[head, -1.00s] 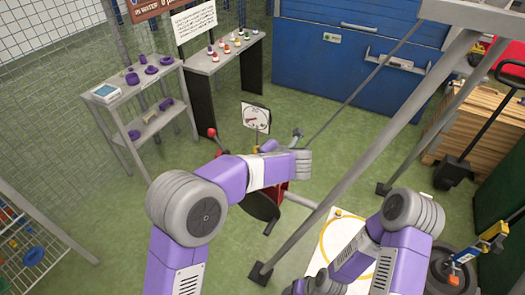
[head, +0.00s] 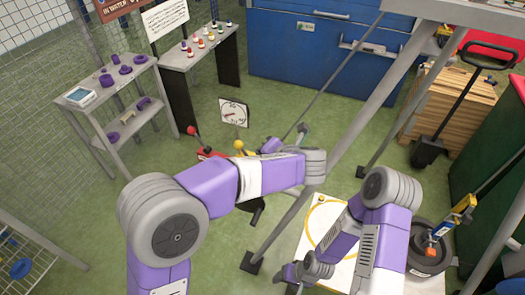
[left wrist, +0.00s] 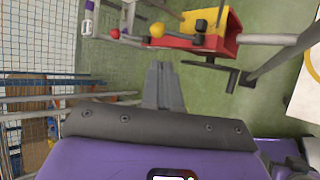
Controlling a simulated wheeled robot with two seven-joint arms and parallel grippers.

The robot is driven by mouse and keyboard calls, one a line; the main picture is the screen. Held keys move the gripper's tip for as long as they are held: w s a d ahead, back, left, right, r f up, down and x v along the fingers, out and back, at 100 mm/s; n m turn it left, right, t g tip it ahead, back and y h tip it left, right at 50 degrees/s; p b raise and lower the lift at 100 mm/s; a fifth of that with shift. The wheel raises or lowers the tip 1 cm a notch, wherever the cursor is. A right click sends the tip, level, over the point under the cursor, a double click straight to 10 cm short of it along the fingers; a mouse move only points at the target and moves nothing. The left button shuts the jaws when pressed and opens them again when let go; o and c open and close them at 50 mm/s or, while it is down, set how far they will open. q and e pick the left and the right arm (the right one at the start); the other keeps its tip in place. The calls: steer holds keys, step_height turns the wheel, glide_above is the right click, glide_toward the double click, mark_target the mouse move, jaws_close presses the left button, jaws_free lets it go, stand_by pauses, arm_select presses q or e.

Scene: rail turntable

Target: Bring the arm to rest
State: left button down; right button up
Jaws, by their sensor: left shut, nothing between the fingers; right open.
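My left arm (head: 235,184) reaches in from the left, bent at a grey joint, in front of a red machine with a yellow knob (head: 238,145). In the left wrist view my left gripper (left wrist: 163,88) is shut and empty, pointing toward the red and yellow machine (left wrist: 205,40), with a visible gap of floor between them. The left fingers cannot be made out in the head view. My right arm (head: 382,235) is folded on the right. My right gripper (head: 287,279) is open and empty, low over the edge of a white board.
A white board with a yellow ring (head: 318,215) lies under my right arm. Grey slanting frame legs (head: 380,115) rise close to both arms. Shelves (head: 125,90) and a blue cabinet (head: 290,45) stand behind.

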arm_select(q)
steer(key=w+a+f+m+t+h, duration=0.1)
steer(key=w+a+f+m, duration=0.25)
steer(key=f, duration=0.25)
steer(key=w+a+f+m, duration=0.2)
steer(key=a+f+m, duration=0.1)
steer(key=f+m, duration=0.15)
steer(key=s+a+f+m+g+h, duration=0.15)
steer(key=f+m, duration=0.25)
steer(key=f, duration=0.4)
steer(key=s+a+f+m+h, duration=0.2)
steer(key=s+a+f+m, duration=0.1)
steer(key=f, duration=0.4)
steer(key=s+a+f+m+g+h, duration=0.1)
steer(key=s+f+m+g, duration=0.3)
steer(key=s, duration=0.8)
steer(key=s+f+m+g+h, duration=0.4)
steer(key=s+f+m, duration=0.2)
steer(key=s, duration=0.7)
step_height(320, 180, down, 3)
steer(key=shift+s+a+r+m, duration=0.1)
steer(key=shift+s+a+m, duration=0.05)
steer(key=shift+a+m, duration=0.25)
